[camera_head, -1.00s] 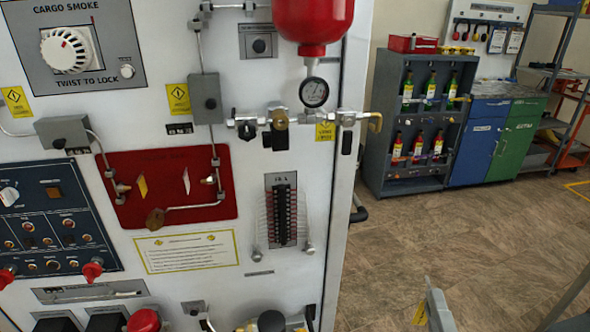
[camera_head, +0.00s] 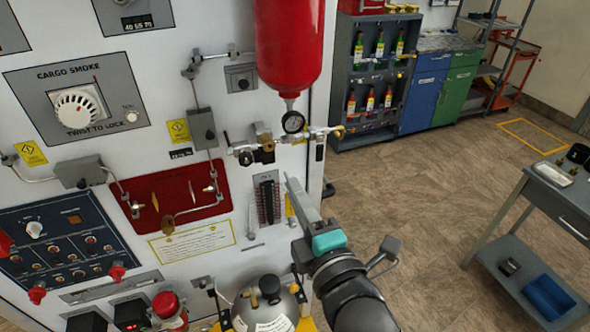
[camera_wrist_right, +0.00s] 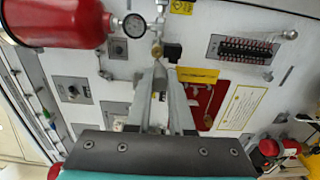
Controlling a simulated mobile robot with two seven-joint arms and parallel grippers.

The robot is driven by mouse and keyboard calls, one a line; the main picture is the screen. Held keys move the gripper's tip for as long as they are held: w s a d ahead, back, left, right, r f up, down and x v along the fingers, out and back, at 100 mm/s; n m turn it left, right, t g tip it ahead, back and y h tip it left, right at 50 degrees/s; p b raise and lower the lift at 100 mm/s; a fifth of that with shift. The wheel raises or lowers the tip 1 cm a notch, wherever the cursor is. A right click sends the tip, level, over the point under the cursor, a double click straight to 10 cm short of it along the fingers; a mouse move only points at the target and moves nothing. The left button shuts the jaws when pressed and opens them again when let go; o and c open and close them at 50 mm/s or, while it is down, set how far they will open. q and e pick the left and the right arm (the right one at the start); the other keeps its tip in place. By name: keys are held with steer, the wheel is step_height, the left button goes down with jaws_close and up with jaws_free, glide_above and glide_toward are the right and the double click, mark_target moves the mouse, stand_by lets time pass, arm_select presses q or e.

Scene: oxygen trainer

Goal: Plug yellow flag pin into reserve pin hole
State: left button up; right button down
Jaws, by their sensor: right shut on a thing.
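My right gripper (camera_head: 291,186) reaches up from the lower right in front of the white panel (camera_head: 225,262). It is shut on the yellow flag pin; the yellow flag (camera_head: 289,205) shows beside the fingers. In the right wrist view the flag (camera_wrist_right: 198,75) sticks out to the right of the fingertips (camera_wrist_right: 160,68). The thin pin itself is hidden or too small to see. The fingertips appear just below the brass valve fitting (camera_head: 265,141) in the head view. I cannot make out the reserve pin hole. My left gripper is not in view.
A red bottle (camera_head: 288,45) with a gauge (camera_head: 293,122) hangs above the gripper. A red plate (camera_head: 180,196) and a black terminal strip (camera_head: 268,200) are left of it. A round tank (camera_head: 265,305) stands below. Open floor and a grey table (camera_head: 565,190) lie right.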

steer(key=shift+a+r, duration=0.15)
steer(key=shift+r, duration=0.2)
steer(key=shift+p, duration=0.4)
steer(key=shift+w+a, duration=0.1)
steer(key=shift+w, duration=0.1)
steer(key=shift+p+x, duration=0.4)
steer(key=shift+x, duration=2.4)
steer(key=shift+a+p, duration=0.1)
steer(key=shift+p, duration=0.6)
steer(key=shift+x, duration=1.9)
